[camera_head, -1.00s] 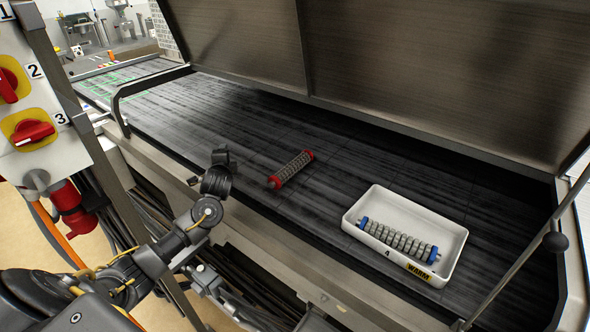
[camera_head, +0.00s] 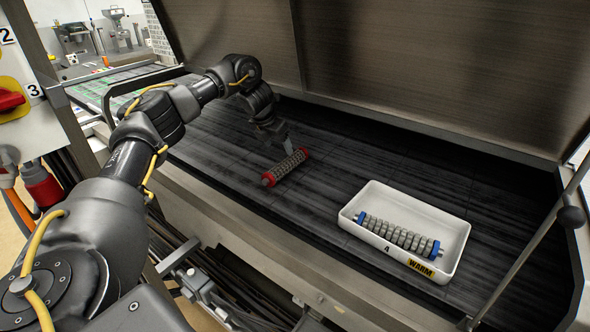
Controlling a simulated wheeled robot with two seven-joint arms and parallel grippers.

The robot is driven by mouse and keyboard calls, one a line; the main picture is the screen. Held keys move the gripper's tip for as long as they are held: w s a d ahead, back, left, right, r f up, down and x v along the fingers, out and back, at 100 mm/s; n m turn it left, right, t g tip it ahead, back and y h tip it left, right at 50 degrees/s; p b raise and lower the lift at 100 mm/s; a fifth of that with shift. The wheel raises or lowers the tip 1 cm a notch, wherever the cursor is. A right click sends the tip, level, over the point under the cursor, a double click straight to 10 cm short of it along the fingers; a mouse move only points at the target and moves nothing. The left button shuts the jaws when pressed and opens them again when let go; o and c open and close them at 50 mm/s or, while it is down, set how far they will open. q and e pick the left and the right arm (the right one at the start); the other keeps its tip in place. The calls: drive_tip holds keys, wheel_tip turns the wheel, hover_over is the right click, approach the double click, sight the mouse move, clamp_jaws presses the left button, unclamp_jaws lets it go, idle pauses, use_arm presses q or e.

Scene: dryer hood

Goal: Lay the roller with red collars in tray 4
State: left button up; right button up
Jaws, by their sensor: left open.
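The roller with red collars (camera_head: 285,168) lies on the dark slatted belt, left of the tray, tilted across the picture. The white tray marked 4 (camera_head: 455,236) sits on the belt at the right, with a "WARM" label on its front wall. A roller with blue collars (camera_head: 398,236) lies inside it along the front. My left gripper (camera_head: 288,153) is open, pointing down just over the red-collared roller. Its fingers partly overlap the roller's far side in the picture; I cannot tell whether they touch. My right gripper is not in view.
The raised metal hood (camera_head: 420,70) hangs over the back of the belt. A thin rod with a dark knob (camera_head: 571,217) stands at the right. A panel with a red switch (camera_head: 10,101) is at the left. The belt between roller and tray is clear.

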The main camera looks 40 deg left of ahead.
sight(285, 161)
use_arm(q)
drive_tip(key=shift+s+a, duration=0.1)
drive_tip(key=shift+s, duration=0.05)
drive_tip(key=p+x, duration=0.1)
drive_tip(key=x, duration=0.3)
drive_tip(key=shift+f, duration=0.3)
drive_tip(key=shift+w+f, duration=0.35)
drive_tip(key=shift+f, duration=0.1)
drive_tip(key=shift+f+p, duration=0.15)
drive_tip(key=shift+p, duration=0.35)
drive_tip(key=x, duration=0.1)
drive_tip(key=p+x, duration=0.1)
drive_tip(key=x, duration=0.1)
drive_tip(key=shift+w+d+f+p, duration=0.1)
drive_tip(key=shift+d+f+p, duration=0.25)
drive_tip(key=shift+f+p, duration=0.05)
drive_tip(key=shift+w+f, duration=0.25)
drive_tip(key=shift+f, duration=0.25)
drive_tip(key=c, duration=1.2)
drive_tip(key=shift+r, duration=0.1)
drive_tip(key=shift+c, duration=0.8)
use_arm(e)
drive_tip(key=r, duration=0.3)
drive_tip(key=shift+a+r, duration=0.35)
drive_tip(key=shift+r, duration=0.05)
